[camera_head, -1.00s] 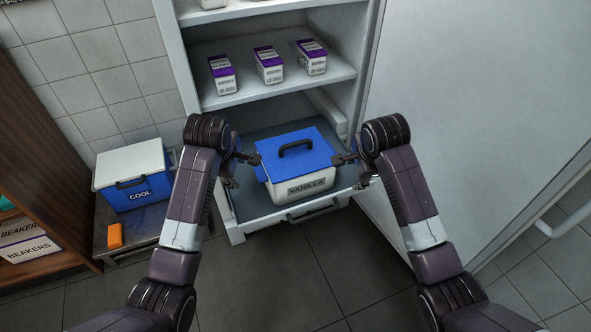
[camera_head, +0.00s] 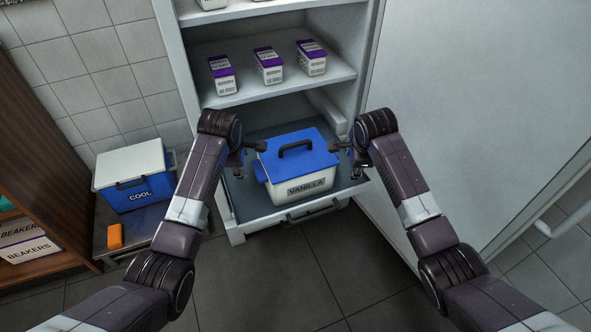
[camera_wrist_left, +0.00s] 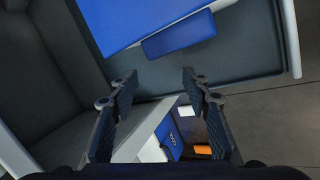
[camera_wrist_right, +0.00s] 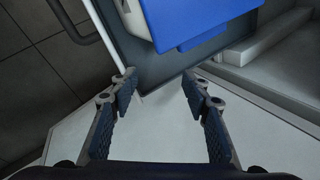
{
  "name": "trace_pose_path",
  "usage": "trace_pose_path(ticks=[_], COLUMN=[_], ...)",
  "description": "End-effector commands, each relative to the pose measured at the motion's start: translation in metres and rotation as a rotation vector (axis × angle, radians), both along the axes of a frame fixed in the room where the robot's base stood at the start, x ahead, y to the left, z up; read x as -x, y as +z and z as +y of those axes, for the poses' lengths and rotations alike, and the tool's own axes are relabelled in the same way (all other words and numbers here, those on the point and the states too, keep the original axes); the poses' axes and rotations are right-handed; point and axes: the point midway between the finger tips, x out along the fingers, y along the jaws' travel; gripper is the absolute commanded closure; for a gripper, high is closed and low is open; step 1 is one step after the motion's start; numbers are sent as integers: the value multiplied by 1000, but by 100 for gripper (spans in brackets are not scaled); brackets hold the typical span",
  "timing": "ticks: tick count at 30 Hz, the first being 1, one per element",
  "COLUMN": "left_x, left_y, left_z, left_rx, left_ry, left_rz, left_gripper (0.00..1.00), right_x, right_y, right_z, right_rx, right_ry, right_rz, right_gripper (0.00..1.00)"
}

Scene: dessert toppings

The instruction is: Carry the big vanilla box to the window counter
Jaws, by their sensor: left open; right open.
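The big vanilla box (camera_head: 297,186) is white with a blue lid, a dark top handle and a "VANILLA" label. It sits upright in the pulled-out bottom drawer (camera_head: 262,222) of a white cabinet. My left gripper (camera_head: 242,165) is open just left of the box, and my right gripper (camera_head: 352,163) is open just right of it. In the left wrist view, the blue lid and a side tab (camera_wrist_left: 180,32) lie beyond the open fingers. The right wrist view shows a matching tab (camera_wrist_right: 203,38) beyond the fingers. Neither gripper holds anything. The window counter is not recognizable here.
A blue-and-white "COOL" box (camera_head: 133,178) and an orange object (camera_head: 115,236) sit on a low surface at left. A large white panel (camera_head: 470,110) fills the right. The floor (camera_head: 330,265) before the drawer is clear.

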Motion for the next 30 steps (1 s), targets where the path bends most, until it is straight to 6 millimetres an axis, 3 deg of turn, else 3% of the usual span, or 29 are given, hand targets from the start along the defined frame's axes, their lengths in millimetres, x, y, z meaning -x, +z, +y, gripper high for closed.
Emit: trace_pose_path(ticks=[15, 19, 30], left_x=[-32, -36, -37], left_y=[-63, -72, -71], left_z=[0, 0, -15], left_rx=[0, 1, 0], left_ry=[-1, 0, 0], left_rz=[2, 1, -1], left_gripper=[56, 56, 56], right_x=[-32, -36, -36], right_y=[-63, -72, -72], right_z=[1, 0, 15], right_rx=[-1, 0, 0], right_ry=[0, 0, 0], right_rz=[2, 2, 0], right_gripper=[56, 56, 56])
